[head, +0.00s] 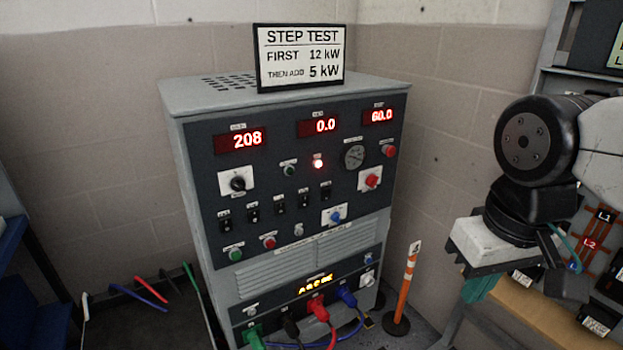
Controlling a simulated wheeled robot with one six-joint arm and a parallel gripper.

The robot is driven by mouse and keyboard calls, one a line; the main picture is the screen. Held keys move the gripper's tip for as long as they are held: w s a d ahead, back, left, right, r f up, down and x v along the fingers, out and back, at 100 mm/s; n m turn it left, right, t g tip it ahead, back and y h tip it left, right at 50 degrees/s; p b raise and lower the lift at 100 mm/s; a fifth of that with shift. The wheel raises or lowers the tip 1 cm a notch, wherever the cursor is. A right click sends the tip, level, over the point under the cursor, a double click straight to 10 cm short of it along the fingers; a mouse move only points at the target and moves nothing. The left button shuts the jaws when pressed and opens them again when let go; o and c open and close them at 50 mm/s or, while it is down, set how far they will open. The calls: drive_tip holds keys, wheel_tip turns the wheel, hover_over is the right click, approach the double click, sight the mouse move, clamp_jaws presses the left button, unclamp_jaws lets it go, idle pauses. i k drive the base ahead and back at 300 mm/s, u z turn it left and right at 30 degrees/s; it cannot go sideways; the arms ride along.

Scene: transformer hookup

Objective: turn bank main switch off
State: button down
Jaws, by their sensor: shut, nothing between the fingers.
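The load bank (290,255) is a grey cabinet with a dark front panel, standing in the corner. Its panel carries a black rotary knob (238,184) on a white plate at the left, a red rotary knob (371,180) on a white plate at the right, and a blue knob (336,217) lower down. The labels are too small to read, so I cannot tell which is the main switch.
A STEP TEST sign (300,57) stands on the cabinet. Coloured plugs and cables (318,309) stick out at its lower front. An orange-and-white post (407,280) stands right of it. A wooden bench (528,293) with equipment is at the right, below my arm.

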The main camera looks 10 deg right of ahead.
sight(371, 180)
drive_tip(key=k, duration=1.2)
drive_tip(key=z, duration=0.7)
drive_tip(key=i, duration=1.55)
drive_tip(key=u, duration=0.2)
